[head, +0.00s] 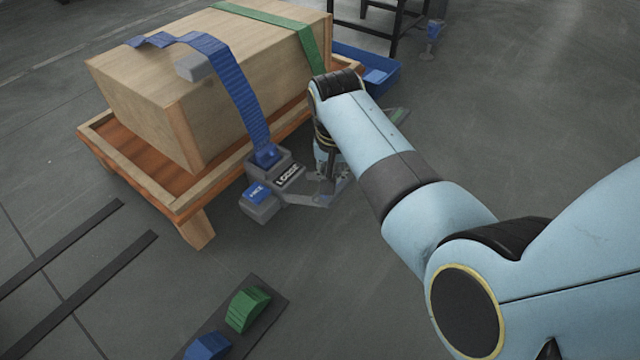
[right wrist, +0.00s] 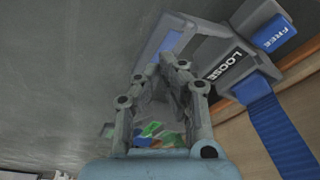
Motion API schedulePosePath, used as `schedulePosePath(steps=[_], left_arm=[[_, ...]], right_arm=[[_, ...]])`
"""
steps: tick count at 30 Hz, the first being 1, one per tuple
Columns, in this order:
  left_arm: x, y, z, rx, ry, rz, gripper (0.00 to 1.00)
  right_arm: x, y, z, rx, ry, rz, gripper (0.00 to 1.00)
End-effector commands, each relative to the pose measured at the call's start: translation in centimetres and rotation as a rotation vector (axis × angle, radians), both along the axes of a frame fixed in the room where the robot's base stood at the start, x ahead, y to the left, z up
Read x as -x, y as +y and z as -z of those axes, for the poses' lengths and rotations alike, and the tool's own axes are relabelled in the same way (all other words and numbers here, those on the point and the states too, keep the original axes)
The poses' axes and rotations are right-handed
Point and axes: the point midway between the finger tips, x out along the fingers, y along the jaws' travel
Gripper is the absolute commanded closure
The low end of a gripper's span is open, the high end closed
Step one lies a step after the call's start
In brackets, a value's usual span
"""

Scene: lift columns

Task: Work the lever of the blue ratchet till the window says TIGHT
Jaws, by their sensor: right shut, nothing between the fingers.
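The blue ratchet (head: 265,207) is a grey housing at the lower end of a blue strap (head: 240,92), beside the pallet's front right corner. Its window (head: 288,175) reads LOOSE, also legible in the right wrist view (right wrist: 224,65). A blue tab marked FREE (head: 257,192) is on the housing. A grey lever (head: 300,199) runs right from the housing toward my right gripper (head: 328,187). In the right wrist view, my right gripper (right wrist: 168,62) is shut and empty, its tips close to the grey and blue lever part (right wrist: 172,40). Contact cannot be told. My left gripper is out of view.
A wooden crate (head: 140,105) stands on a wooden pallet (head: 190,207), with a green strap (head: 290,32) across it. A blue bin (head: 375,85) is behind my arm. A dark plate (head: 268,313) with green and blue humped pieces lies in front.

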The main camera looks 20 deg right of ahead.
Motion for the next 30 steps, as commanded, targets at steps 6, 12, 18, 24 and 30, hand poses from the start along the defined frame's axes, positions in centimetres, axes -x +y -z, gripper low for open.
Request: schedulePosePath(steps=[6,12,18,24,30], left_arm=[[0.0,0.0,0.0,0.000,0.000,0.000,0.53],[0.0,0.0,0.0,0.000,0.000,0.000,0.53],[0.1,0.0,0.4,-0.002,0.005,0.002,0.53],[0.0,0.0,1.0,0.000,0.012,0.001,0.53],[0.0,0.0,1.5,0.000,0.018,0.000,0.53]], right_arm=[[0.0,0.0,0.0,0.000,0.000,0.000,1.00],[0.0,0.0,0.0,0.000,0.000,0.000,1.00],[0.0,0.0,0.4,0.000,0.001,0.000,1.00],[0.1,0.0,1.5,0.000,0.002,0.000,1.00],[0.1,0.0,2.5,0.000,0.002,0.000,1.00]])
